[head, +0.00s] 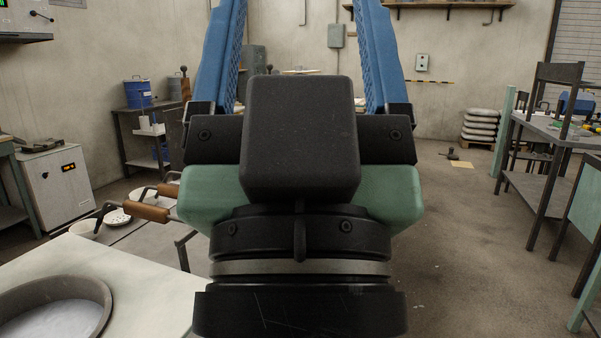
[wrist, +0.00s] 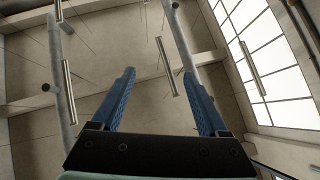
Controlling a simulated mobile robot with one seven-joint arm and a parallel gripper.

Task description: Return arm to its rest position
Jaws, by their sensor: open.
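My gripper (head: 302,62) fills the middle of the head view, close to the camera. Its two blue fingers point up and stand wide apart. The black and green gripper body hides the middle of the room in the head view.
A pale table with a round pan (head: 55,308) of grey-white contents is at the lower left. Two wooden-handled tools (head: 148,212) lie behind it. A grey cabinet (head: 57,186) stands at far left, a workbench (head: 560,130) at right. Floor (head: 460,240) is open at right of centre.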

